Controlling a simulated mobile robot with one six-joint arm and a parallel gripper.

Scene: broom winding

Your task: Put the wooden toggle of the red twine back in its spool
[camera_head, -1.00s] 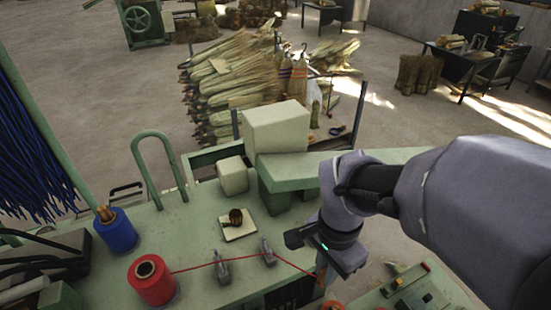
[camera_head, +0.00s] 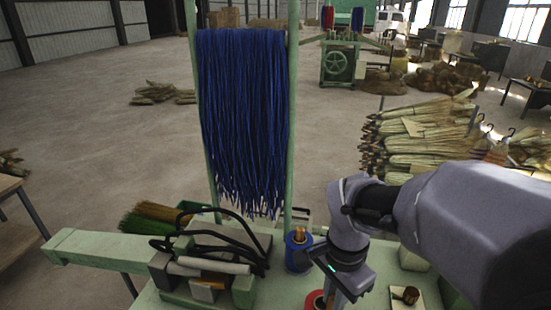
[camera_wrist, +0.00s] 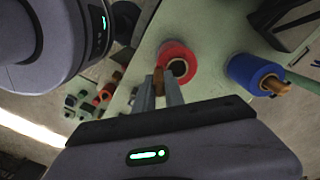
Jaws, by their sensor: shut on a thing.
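The red twine spool (camera_wrist: 176,56) stands on the green bench with its dark centre hole showing in the wrist view. In the head view only a red edge of the spool (camera_head: 316,300) shows, at the bottom beside my arm. My gripper (camera_wrist: 166,82) is shut on the brown wooden toggle (camera_wrist: 158,77), whose end shows between the fingertips. The fingertips appear right beside the red spool's hole in the wrist view. I cannot tell their height above it. The red twine's run to the toggle cannot be made out.
A blue spool (camera_head: 298,255) with its own wooden toggle stands close by, also seen in the wrist view (camera_wrist: 248,72). Blue strands (camera_head: 242,110) hang behind it. A small brown object (camera_head: 405,295) sits right.

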